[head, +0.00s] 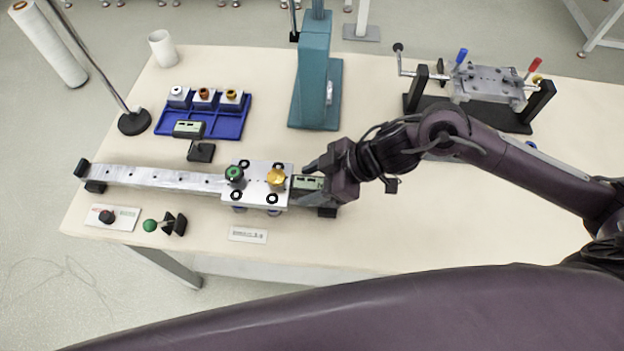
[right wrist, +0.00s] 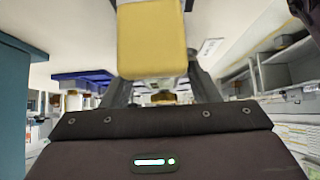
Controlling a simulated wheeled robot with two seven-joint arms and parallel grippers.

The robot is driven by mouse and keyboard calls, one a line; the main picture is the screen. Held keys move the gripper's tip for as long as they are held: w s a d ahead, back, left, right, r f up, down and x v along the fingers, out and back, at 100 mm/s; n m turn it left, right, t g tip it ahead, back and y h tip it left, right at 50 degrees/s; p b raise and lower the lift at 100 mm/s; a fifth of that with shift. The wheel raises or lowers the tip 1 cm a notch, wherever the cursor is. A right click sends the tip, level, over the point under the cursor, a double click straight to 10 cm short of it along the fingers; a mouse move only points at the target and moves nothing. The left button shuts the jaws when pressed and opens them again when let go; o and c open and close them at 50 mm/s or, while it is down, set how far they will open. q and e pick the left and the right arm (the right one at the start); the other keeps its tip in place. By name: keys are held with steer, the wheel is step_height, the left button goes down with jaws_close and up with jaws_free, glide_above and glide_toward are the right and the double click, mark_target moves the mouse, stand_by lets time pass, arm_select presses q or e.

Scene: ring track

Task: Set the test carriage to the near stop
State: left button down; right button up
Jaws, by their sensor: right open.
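The test carriage is a silver plate (head: 256,170) on a long metal rail (head: 150,178), at the rail's right part. It bears a green-topped knob (head: 234,173) on the left and a gold knob (head: 276,178) on the right. My right gripper (head: 298,183) is at the carriage's right side, beside the gold knob; the head view does not show clearly whether it touches. In the right wrist view my open fingers (right wrist: 163,92) flank a small gold part (right wrist: 163,98), and a large yellow block (right wrist: 153,42) fills the top. My left gripper is out of view.
Black blocks stand at the rail's left end (head: 82,168) and right end (head: 327,211). Behind it are a blue tray (head: 222,130), a display unit (head: 188,129) and a teal press (head: 314,80). A label plate (head: 112,216) and green-tipped part (head: 150,225) lie in front.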

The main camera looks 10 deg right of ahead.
steer(key=v, duration=0.6)
steer(key=shift+d, duration=0.3)
steer(key=shift+s+d+r, duration=0.2)
steer(key=shift+d+r, duration=0.15)
steer(key=shift+r, duration=0.25)
